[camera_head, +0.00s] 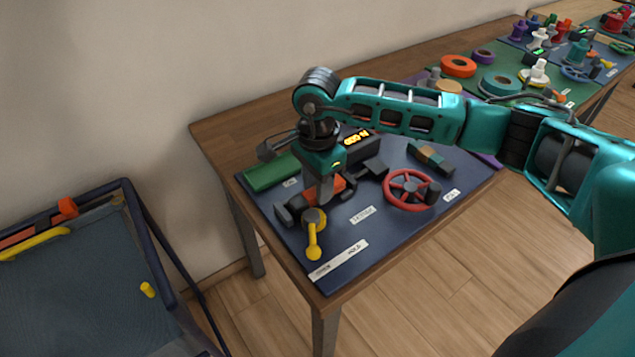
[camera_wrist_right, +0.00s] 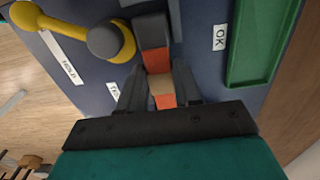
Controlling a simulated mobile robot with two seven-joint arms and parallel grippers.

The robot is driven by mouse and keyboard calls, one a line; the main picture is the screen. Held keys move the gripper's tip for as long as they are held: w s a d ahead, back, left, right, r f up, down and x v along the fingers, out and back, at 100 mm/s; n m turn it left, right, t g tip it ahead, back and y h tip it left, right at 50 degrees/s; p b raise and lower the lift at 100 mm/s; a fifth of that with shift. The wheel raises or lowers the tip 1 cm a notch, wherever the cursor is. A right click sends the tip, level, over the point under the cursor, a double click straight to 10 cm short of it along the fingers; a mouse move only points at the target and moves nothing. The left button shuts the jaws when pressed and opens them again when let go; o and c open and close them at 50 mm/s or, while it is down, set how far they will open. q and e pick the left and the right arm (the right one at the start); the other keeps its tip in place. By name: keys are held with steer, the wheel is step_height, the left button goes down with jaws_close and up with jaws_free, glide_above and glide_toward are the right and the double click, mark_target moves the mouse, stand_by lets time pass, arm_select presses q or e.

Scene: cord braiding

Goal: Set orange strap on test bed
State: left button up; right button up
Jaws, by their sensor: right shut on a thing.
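The orange strap (camera_head: 337,187) is a short orange band with a tan middle section. It also shows in the right wrist view (camera_wrist_right: 158,62). My right gripper (camera_head: 325,198) points down over the test bed and is shut on the strap, with its fingers (camera_wrist_right: 160,88) either side of the tan section. The strap is at the dark grey blocks of the test bed (camera_head: 290,214). I cannot tell whether it rests on them or is just above. My left gripper is not in view.
The blue mat (camera_head: 330,270) holds a yellow lever (camera_head: 314,240), a red handwheel (camera_head: 409,207), a lit display (camera_head: 358,145) and a green tray (camera_head: 272,172). A striped block (camera_head: 430,157) lies behind the wheel. A blue-framed bin (camera_head: 80,280) stands left. More stations fill the back right.

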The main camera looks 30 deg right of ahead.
steer(key=shift+f+b, duration=0.45)
steer(key=shift+b, duration=0.05)
steer(key=o, duration=1.1)
steer(key=shift+o, duration=0.2)
steer(key=shift+r, duration=0.15)
steer(key=shift+r+p, duration=0.7)
steer(key=shift+r, duration=0.15)
steer(key=shift+r+p, duration=1.9)
steer(key=shift+r, duration=1.2)
